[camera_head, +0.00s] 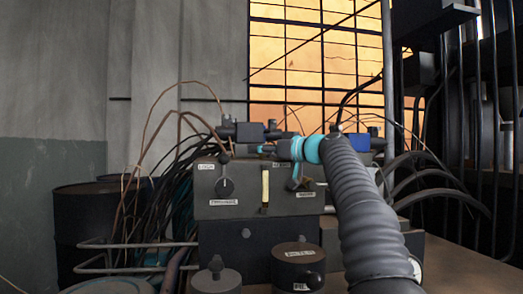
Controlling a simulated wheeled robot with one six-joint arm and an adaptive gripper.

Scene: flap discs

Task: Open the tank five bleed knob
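A dark box panel (243,208) stands in the middle of the head view, with small labels too blurred to read surely. On its left side is a round dark knob (225,187) with a light pointer line. On its right side is a blue-grey lever-like part (298,182), partly beneath my arm's end. Two round dark canisters with small knobs stand in front, one on the left (216,281) and one on the right (298,265). I cannot tell which knob belongs to tank five. My arm reaches toward the panel's top; its fingers are too small and hidden to make out.
A pale vertical strip (265,187) is on the panel's middle. Bent metal rails (135,245) and dark cables (175,195) crowd the left, beside dark drums (88,222). Thick curved hoses (435,180) and a dark rack fill the right. A brownish surface (455,265) at lower right looks clear.

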